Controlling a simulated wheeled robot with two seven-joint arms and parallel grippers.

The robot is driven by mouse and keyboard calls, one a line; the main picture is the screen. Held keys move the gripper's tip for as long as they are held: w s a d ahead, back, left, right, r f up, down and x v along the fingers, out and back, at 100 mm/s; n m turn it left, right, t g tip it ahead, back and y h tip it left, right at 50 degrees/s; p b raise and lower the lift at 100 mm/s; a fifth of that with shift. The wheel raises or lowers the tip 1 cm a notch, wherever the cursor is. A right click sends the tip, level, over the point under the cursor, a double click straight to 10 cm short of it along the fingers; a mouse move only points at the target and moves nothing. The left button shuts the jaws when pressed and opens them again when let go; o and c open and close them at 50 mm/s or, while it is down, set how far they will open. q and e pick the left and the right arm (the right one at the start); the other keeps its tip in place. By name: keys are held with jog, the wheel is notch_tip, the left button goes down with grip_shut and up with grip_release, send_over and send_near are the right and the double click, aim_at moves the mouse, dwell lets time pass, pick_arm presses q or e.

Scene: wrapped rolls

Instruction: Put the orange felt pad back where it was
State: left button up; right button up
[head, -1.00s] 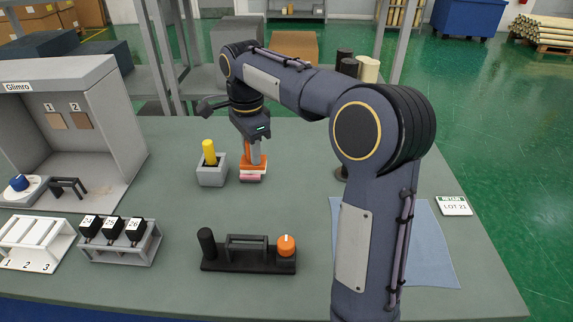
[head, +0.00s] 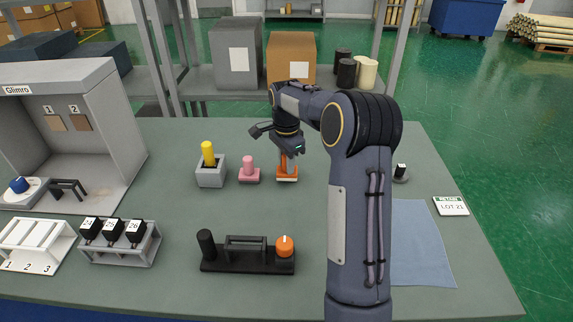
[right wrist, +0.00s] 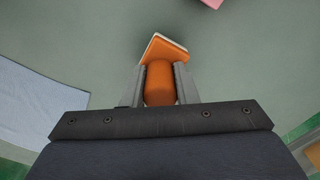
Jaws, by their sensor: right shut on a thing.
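The orange felt pad (head: 287,174) has an orange block handle, an orange plate and a pale underside. My right gripper (head: 286,158) is shut on its handle. In the right wrist view the pad (right wrist: 163,50) sits between the two fingers (right wrist: 159,85), its plate turned at an angle. The pad is over the table to the right of the pink pad (head: 249,174); I cannot tell whether it touches the table. A corner of the pink pad also shows at the top of the right wrist view (right wrist: 212,3). My left gripper is not in view.
A grey holder (head: 211,177) with a yellow stick stands left of the pink pad. A black rack (head: 235,261) with an orange-topped piece is in front. A blue cloth (head: 422,245) lies at right, near the LOT 21 card (head: 451,206). Table between pads and rack is clear.

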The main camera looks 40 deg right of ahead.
jog(key=shift+f, duration=0.55)
jog(key=shift+f, duration=0.2)
jog(key=o, duration=0.9)
jog(key=shift+o, duration=0.2)
jog(key=shift+r, duration=0.15)
